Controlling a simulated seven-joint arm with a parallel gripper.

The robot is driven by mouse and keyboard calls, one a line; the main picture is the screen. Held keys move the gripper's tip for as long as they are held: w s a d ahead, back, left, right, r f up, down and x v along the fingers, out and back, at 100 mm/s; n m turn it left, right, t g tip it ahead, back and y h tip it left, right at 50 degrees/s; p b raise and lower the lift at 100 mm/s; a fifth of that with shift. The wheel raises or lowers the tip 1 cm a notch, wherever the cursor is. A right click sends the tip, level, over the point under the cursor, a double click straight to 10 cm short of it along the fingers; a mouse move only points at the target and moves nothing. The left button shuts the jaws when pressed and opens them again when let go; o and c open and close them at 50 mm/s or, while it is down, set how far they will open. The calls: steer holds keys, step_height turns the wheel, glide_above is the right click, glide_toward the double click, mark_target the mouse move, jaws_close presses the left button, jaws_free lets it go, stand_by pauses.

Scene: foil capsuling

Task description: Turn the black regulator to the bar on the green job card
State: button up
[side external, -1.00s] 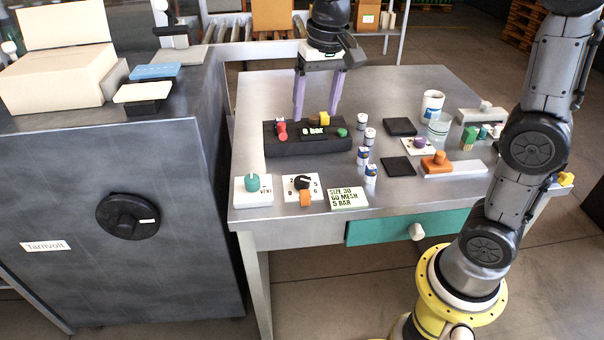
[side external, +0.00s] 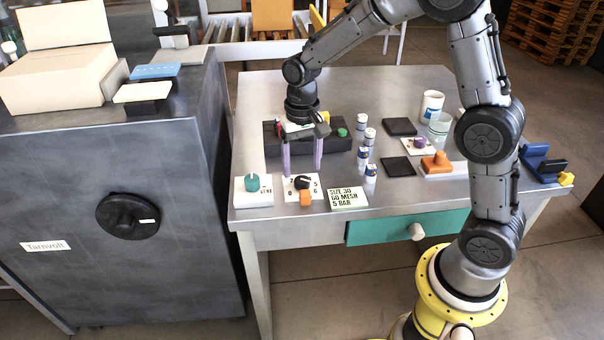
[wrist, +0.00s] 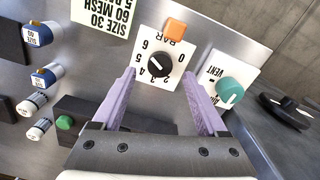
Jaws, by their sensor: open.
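The black regulator (side external: 302,182) is a round knob on a white numbered plate marked BAR; it also shows in the wrist view (wrist: 159,65). Its pale pointer line is small, and I cannot tell exactly which number it meets. The green job card (side external: 348,198) lies right of the plate and reads SIZE 30, 60 MESH, 5 BAR. My gripper (side external: 302,169) is open and empty, its purple fingers pointing down. In the wrist view my fingertips (wrist: 160,73) frame the regulator on both sides; in the side view they hang just behind the plate, apart from the knob.
An orange block (side external: 305,199) sits at the plate's front edge. A teal VENT knob (side external: 252,182) stands close on the left. A black block (side external: 345,144) with a green button lies behind, partly hidden by my gripper. Several small cans (side external: 363,155) stand to the right.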

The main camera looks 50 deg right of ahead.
mark_target(302, 179)
steer(key=shift+f, duration=1.75)
jaws_close()
